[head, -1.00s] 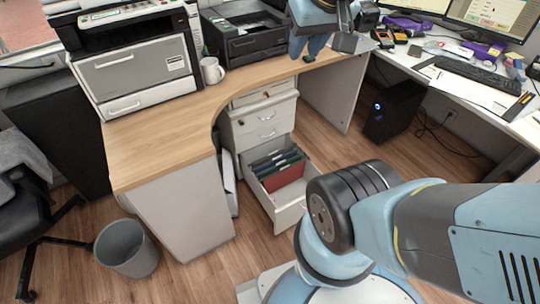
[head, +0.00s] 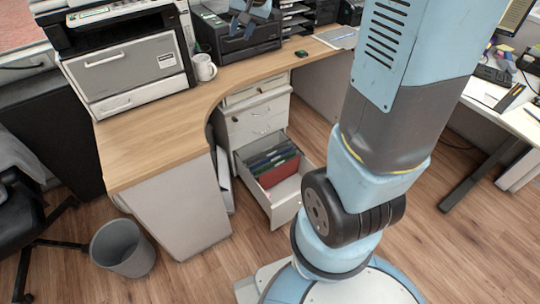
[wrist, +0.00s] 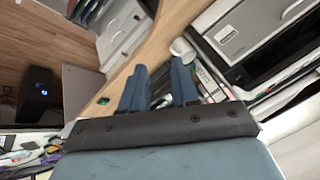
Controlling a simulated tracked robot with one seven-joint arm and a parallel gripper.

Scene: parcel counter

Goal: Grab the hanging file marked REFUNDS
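Several hanging files (head: 270,156) with dark blue, green and red covers stand in the open bottom drawer (head: 286,208) of the white pedestal. The red file (head: 280,174) is at the front of the row. No label can be read, so I cannot tell which file is marked REFUNDS. The files also show, small and cut off, at the top of the wrist view (wrist: 86,9). My gripper (head: 246,22) is high over the desk by the black printer, far from the drawer. In the wrist view its two blue fingers (wrist: 160,72) are apart with nothing between them.
The wooden desk (head: 150,140) curves beside the pedestal. On it are a large printer (head: 125,72), a white mug (head: 204,67) and a black printer (head: 238,40). A grey bin (head: 122,248) and a chair stand at left.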

